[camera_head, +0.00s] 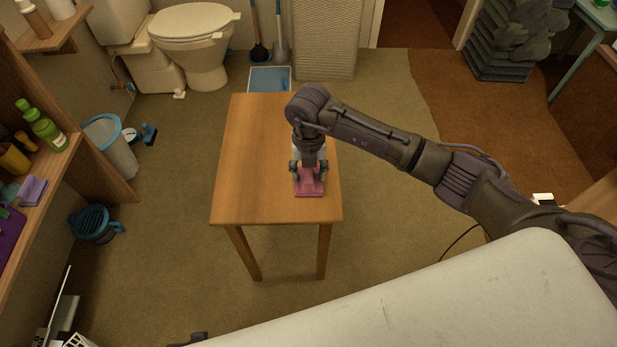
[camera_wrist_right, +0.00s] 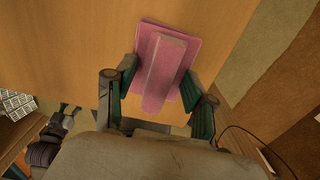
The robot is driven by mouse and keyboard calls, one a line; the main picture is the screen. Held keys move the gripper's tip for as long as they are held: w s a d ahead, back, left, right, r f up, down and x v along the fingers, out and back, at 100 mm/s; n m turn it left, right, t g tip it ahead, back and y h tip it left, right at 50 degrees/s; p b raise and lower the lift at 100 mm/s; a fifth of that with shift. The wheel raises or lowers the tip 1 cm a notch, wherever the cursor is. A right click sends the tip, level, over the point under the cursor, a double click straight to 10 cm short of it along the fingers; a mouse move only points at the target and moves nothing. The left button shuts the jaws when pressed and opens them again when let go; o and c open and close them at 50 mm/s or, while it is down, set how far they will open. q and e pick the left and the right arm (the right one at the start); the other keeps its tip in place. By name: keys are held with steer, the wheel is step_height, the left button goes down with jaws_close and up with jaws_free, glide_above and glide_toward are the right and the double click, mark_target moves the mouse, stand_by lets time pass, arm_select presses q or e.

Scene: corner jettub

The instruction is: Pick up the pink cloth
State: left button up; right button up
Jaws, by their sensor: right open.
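The pink cloth (camera_head: 309,188) lies near the front right corner of the wooden table. In the right wrist view the cloth (camera_wrist_right: 163,75) is a flat pink square with a raised strip along its middle. My right gripper (camera_head: 308,174) points down over the cloth. In the wrist view its fingers (camera_wrist_right: 160,78) are apart, one on each side of the raised strip. I cannot tell whether the fingertips touch the cloth. A dark part at the lower left of the wrist view may be my left gripper (camera_wrist_right: 52,140); its fingers are unclear.
The small wooden table (camera_head: 250,150) is otherwise bare. A blue tray (camera_head: 269,79) lies on the floor behind it. A toilet (camera_head: 195,45) stands at the back left. A wooden shelf (camera_head: 55,150) with bottles is at the left. Carpet around the table is mostly clear.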

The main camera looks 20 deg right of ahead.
mark_target(308, 170)
jaws_close()
stand_by(0.3)
step_height(308, 170, up, 10)
steer(key=shift+p, duration=0.6)
arm_select(q)
steer(key=s+f, duration=0.2)
steer(key=f, duration=0.1)
steer(key=shift+s+a, duration=0.2)
steer(key=shift+s, duration=0.1)
arm_select(e)
steer(key=c, duration=0.8)
jaws_free()
jaws_close()
